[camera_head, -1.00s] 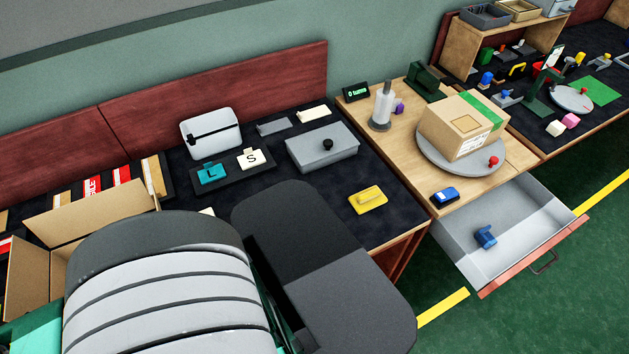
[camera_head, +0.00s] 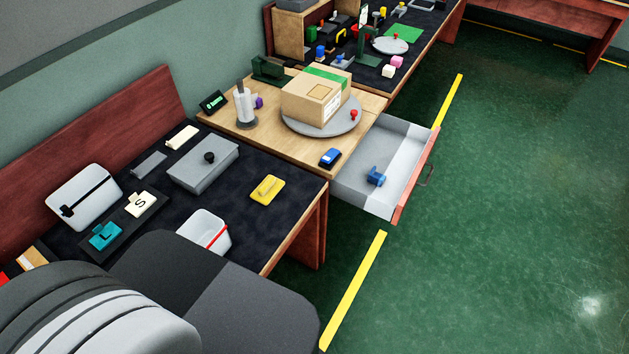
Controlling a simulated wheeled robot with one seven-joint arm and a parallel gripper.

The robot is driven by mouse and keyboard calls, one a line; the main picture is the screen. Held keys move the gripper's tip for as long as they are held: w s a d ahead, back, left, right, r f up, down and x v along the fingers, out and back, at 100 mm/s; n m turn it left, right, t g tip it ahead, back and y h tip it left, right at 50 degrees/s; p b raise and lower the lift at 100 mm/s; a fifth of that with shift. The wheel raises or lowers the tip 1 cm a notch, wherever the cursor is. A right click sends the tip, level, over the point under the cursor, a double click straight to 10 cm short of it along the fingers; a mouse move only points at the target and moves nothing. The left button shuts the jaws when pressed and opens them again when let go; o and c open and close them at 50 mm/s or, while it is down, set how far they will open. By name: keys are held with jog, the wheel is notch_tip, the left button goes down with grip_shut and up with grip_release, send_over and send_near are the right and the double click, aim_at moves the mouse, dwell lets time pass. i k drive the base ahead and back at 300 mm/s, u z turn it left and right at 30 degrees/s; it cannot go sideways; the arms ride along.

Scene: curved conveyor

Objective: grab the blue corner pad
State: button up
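A small blue piece (camera_head: 376,176), which looks like the blue corner pad, lies inside the open grey drawer (camera_head: 350,190). The drawer sticks out from the wooden table, with a reddish front and a dark handle. Another blue item (camera_head: 330,157), with a dark base, lies on the wooden table's front edge just above the drawer. My gripper is not in view.
A cardboard box (camera_head: 308,102) with green tape stands on a grey round turntable (camera_head: 350,126). The dark bench holds a grey lidded box (camera_head: 202,168), a yellow block (camera_head: 267,189) and a white bin (camera_head: 197,232). Green floor right of the drawer is clear.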

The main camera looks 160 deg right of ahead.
aim_at(376, 178)
jog(key=i, duration=0.2)
jog(key=z, duration=6)
jog(key=i, duration=0.5)
